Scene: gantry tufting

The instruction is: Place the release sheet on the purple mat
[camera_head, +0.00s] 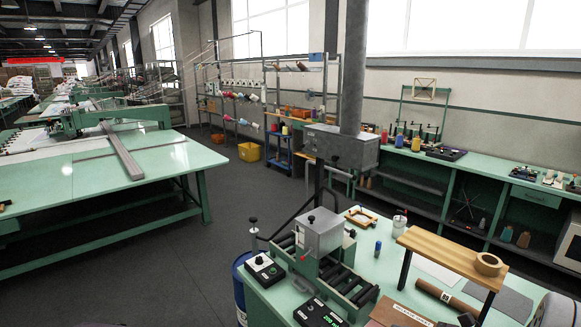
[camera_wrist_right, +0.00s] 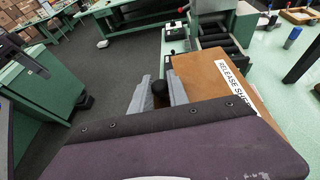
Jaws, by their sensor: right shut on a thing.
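The brown release sheet (camera_wrist_right: 205,85), with a white printed label, lies flat on the green table in the right wrist view. It also shows at the bottom edge of the head view (camera_head: 392,314). A purple mat (camera_wrist_right: 180,150) with a dark riveted strip along its far edge fills the wrist view's foreground and covers part of the sheet. My right gripper (camera_wrist_right: 158,97) is shut on a black knob (camera_wrist_right: 160,92) just beyond that strip. Whether the knob belongs to the mat, I cannot tell. My left gripper is in neither view.
A roller machine (camera_head: 325,250) stands left of the sheet, with control boxes (camera_head: 318,313) in front. A wooden bench (camera_head: 450,256) carrying a tape roll (camera_head: 489,264) stands to the right. A brown tube (camera_head: 445,297) lies under it.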

